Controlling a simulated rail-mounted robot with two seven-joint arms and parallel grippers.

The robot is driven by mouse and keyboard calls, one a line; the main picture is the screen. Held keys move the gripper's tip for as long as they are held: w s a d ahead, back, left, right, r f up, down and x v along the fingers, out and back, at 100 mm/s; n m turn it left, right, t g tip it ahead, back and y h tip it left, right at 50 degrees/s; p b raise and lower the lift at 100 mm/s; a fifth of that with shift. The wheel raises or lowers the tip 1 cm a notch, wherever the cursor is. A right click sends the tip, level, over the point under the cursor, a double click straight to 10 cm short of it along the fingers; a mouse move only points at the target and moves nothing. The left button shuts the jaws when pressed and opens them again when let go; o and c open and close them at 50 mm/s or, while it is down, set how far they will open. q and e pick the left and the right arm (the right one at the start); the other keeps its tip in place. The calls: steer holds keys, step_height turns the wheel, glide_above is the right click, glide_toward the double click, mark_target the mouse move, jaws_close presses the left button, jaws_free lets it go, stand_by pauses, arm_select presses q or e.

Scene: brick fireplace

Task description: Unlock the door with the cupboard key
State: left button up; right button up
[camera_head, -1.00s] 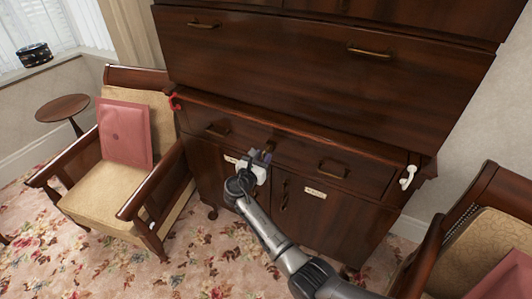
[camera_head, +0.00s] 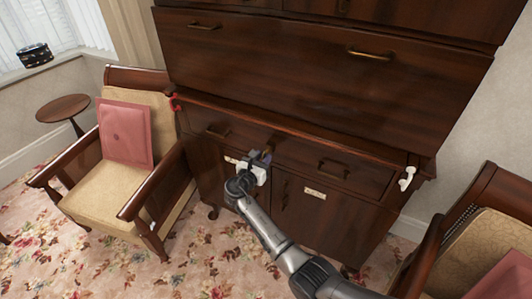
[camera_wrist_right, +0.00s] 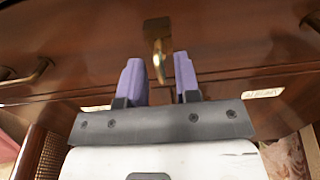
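The dark wooden cupboard (camera_head: 320,85) stands ahead, with drawers above two lower doors. The right door (camera_head: 320,220) and the left door (camera_head: 205,165) appear closed, each with a small pale label. My right gripper (camera_head: 264,157) is close to the cupboard front, near the middle of the lower drawer band. In the right wrist view its purple fingers (camera_wrist_right: 158,78) are apart and nothing is gripped. A brass piece (camera_wrist_right: 158,50), seemingly a key in a lock plate, shows between and just beyond the fingertips. Contact cannot be told. My left gripper is not in view.
A wooden armchair with a pink cushion (camera_head: 125,133) stands left of the cupboard, another (camera_head: 490,215) at the right. Floral carpet (camera_head: 190,270) lies in front.

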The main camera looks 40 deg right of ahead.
steer(key=shift+p, duration=0.4)
stand_by(0.3)
steer(key=shift+c, duration=0.4)
jaws_close()
